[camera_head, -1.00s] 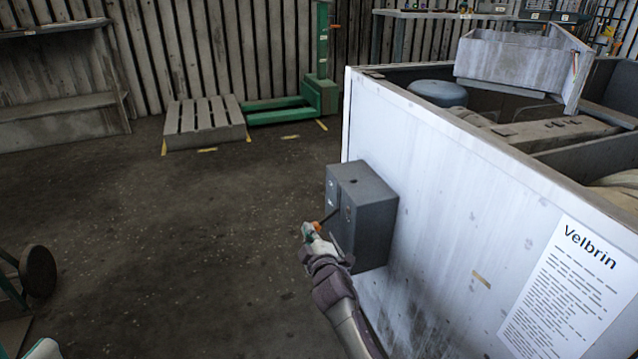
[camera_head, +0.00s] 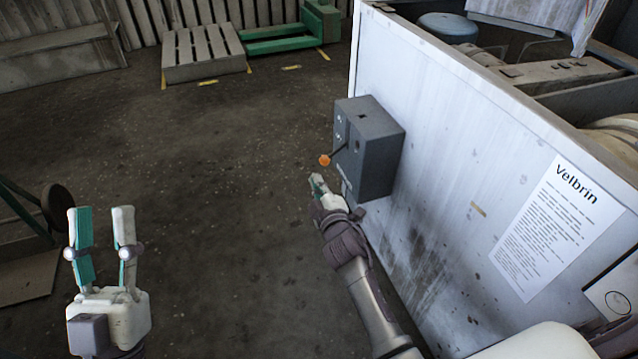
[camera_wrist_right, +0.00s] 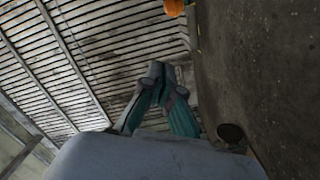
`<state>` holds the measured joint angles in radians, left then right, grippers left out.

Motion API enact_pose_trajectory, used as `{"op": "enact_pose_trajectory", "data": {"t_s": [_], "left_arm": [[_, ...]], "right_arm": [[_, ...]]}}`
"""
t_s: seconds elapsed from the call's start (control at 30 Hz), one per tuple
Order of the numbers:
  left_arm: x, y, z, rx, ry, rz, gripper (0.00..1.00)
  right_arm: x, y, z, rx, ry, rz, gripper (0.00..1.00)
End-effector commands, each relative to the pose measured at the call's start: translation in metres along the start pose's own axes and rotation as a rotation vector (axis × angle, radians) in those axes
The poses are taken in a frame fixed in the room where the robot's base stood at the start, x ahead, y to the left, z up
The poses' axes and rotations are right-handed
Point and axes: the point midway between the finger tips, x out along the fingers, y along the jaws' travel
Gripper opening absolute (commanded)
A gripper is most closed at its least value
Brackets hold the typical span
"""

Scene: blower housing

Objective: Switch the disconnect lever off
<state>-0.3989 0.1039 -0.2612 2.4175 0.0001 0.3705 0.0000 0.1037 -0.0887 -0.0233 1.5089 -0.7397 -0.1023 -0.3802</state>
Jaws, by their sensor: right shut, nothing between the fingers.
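The disconnect box (camera_head: 375,150) is a dark grey box on the side of the white housing. Its lever (camera_head: 338,153) sticks out from the box's left face toward the lower left and ends in an orange knob (camera_head: 324,160). The knob also shows at the top edge of the right wrist view (camera_wrist_right: 175,7). My right gripper (camera_head: 316,180) is shut and empty, just below the knob and apart from it; its fingertips meet in the right wrist view (camera_wrist_right: 158,70). My left gripper (camera_head: 101,210) is open and empty at the lower left, fingers up.
The white housing (camera_head: 450,150) with a Velbrin label (camera_head: 556,228) fills the right side. A wooden pallet (camera_head: 203,55) and a green pallet truck (camera_head: 290,35) stand at the back. A wheeled cart (camera_head: 58,208) is at the left. The middle floor is clear.

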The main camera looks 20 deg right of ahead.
Motion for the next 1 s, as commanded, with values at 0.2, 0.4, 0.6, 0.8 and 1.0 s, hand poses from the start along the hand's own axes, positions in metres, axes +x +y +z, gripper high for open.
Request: {"op": "enact_pose_trajectory", "data": {"t_s": [0.2,0.4,0.6,0.8,1.0], "left_arm": [[0.0,-0.003,0.02,0.006,-0.12,-0.004,0.4],[-0.001,-0.003,0.023,0.007,-0.138,-0.005,0.4],[-0.001,-0.003,0.023,0.007,-0.137,-0.005,0.4],[-0.001,-0.003,0.023,0.006,-0.135,-0.004,0.4],[-0.001,-0.003,0.023,0.006,-0.135,-0.004,0.4]], "right_arm": [[-0.016,0.0,0.0,0.0,0.0,0.0,0.0],[-0.018,0.0,0.0,0.0,0.001,0.001,0.0],[-0.018,0.0,0.0,0.0,0.001,0.0,0.0],[-0.019,0.002,-0.002,0.007,0.006,0.003,0.0],[-0.06,0.042,-0.042,0.214,0.165,0.07,0.0]]}}
